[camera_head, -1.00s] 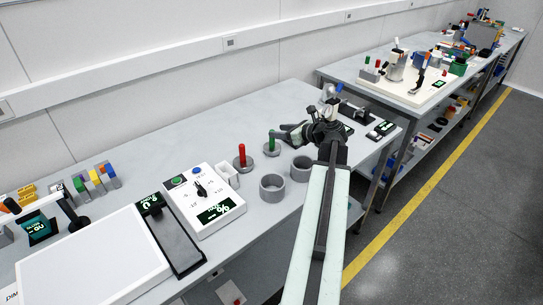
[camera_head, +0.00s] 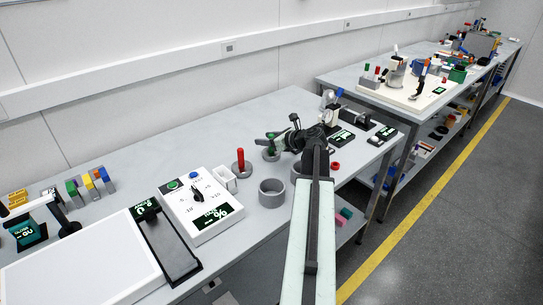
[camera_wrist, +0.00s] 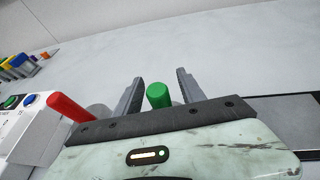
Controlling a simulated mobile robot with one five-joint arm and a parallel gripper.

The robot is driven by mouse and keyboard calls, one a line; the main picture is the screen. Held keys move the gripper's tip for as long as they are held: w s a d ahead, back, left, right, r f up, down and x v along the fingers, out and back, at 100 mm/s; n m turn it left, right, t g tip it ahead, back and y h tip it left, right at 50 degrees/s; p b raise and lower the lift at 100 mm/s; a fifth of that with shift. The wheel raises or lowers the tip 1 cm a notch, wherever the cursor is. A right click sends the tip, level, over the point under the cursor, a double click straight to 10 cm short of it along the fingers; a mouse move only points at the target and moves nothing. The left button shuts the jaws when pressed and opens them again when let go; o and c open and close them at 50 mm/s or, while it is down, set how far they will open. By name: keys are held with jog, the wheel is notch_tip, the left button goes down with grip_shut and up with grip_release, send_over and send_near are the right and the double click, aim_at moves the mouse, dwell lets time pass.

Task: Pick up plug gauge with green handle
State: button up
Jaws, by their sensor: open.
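The plug gauge's green handle (camera_wrist: 159,96) stands between the two fingers of my gripper (camera_wrist: 160,78) in the wrist view. The fingers are apart on either side of it, with a gap visible on both sides. In the head view my gripper (camera_head: 264,142) is over the gauge and hides most of the handle.
Two grey rings, the nearer one (camera_head: 272,193) in clear view, stand in front of the gauges. A white meter box (camera_head: 201,207) and a small white holder (camera_head: 224,178) are to the left. Small devices (camera_head: 341,136) stand to the right. The bench behind is clear.

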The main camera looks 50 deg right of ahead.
aim_at(266, 149)
jog(key=shift+r, duration=0.1)
grip_shut()
jog(key=shift+r, duration=0.1)
jog(key=shift+r+p, duration=0.35)
jog(key=shift+p, duration=0.15)
notch_tip(266, 149, up, 4)
jog(key=p, duration=0.3)
jog(key=shift+f, duration=0.25)
jog(key=s+d+p, duration=0.1)
jog(key=s+d, duration=1)
jog(key=s, duration=0.1)
jog(key=shift+r, duration=0.3)
